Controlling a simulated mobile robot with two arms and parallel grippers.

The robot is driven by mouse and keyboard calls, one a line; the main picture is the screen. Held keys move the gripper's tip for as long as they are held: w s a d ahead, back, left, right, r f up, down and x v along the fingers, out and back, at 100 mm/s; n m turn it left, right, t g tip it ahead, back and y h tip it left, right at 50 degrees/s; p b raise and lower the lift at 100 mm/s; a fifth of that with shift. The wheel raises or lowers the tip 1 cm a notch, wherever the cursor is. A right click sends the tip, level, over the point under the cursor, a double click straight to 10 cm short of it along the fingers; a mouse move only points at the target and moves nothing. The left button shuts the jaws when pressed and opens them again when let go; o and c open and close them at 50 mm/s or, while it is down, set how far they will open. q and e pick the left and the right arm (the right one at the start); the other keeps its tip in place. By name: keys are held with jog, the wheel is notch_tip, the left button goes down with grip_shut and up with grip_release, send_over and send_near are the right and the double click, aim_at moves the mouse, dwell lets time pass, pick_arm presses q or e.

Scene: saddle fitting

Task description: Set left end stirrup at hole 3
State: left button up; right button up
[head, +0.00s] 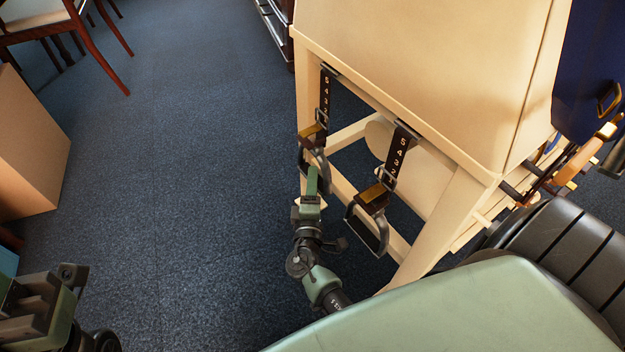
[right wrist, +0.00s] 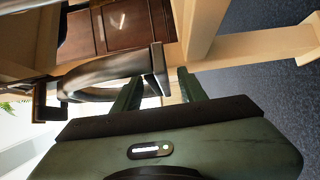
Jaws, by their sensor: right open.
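The left end strap (head: 325,90) hangs from the stand, with numbers 5, 4, 3 and 2 readable from the top. Its buckle (head: 322,118) sits just below the 2. Its dark stirrup (head: 317,157) hangs below a brown piece and is partly hidden by my right gripper (head: 312,182). My right gripper is open at the stirrup's lower part. In the right wrist view, the stirrup (right wrist: 105,76) has one end between the two fingers in the picture; contact is unclear. My left gripper (head: 45,305) is partly in view at the lower left; its jaws are unclear.
A second numbered strap (head: 400,146) with a stirrup (head: 369,232) hangs to the right, close to my right gripper. The cream stand's legs (head: 437,222) and rails are near. Blue carpet (head: 190,160) is clear to the left. A cardboard box (head: 30,150) stands far left.

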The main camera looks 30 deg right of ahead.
jog(key=shift+w+d, duration=0.35)
jog(key=shift+w, duration=0.2)
grip_shut()
dwell(1.0)
